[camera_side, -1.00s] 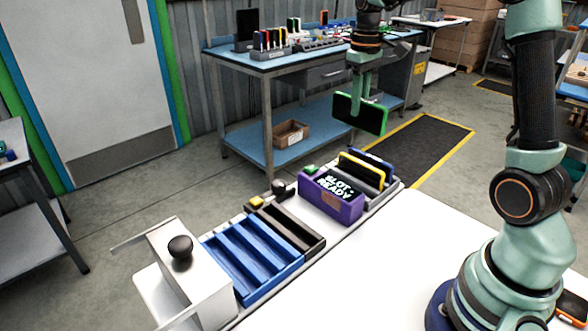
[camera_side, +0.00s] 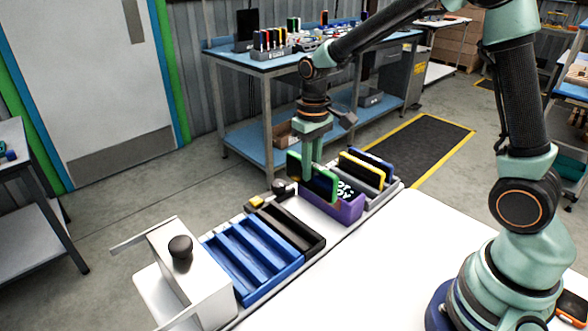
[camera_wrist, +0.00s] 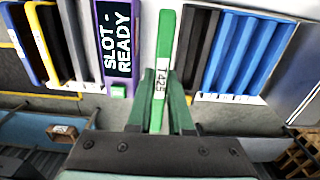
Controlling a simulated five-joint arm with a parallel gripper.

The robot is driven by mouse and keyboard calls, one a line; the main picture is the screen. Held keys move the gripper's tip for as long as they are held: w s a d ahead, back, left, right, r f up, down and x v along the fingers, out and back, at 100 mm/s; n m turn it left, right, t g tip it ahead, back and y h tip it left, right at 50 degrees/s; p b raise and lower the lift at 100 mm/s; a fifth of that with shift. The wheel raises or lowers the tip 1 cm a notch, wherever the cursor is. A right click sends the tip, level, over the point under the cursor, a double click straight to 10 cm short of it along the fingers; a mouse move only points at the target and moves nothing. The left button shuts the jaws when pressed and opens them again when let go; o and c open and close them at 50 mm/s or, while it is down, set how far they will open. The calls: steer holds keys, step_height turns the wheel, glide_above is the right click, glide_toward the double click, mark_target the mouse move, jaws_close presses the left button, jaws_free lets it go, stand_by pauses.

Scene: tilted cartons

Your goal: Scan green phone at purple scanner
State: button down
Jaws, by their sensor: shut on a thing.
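The green phone (camera_side: 322,184) is upright on edge in my gripper (camera_side: 312,170). In the wrist view my gripper (camera_wrist: 161,95) is shut on the phone (camera_wrist: 165,45), whose edge carries a label reading T425. The purple scanner (camera_side: 346,209) is just right of the phone in the side view, partly hidden by it. In the wrist view the scanner (camera_wrist: 107,82) reads "SLOT - READY" and lies left of the phone, with a gap between them. I cannot tell the phone's exact height above the scanner.
A grey rack with yellow and blue phones (camera_side: 362,168) stands beyond the scanner. A black tray (camera_side: 290,236) and a blue slotted tray (camera_side: 250,262) lie on the near side. A white box with a black knob (camera_side: 180,247) stands at the front left. The white tabletop (camera_side: 400,260) is clear.

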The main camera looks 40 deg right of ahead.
mark_target(310, 189)
steer(key=shift+f, duration=3.85)
steer(key=shift+r, duration=0.1)
steer(key=shift+r, duration=2.95)
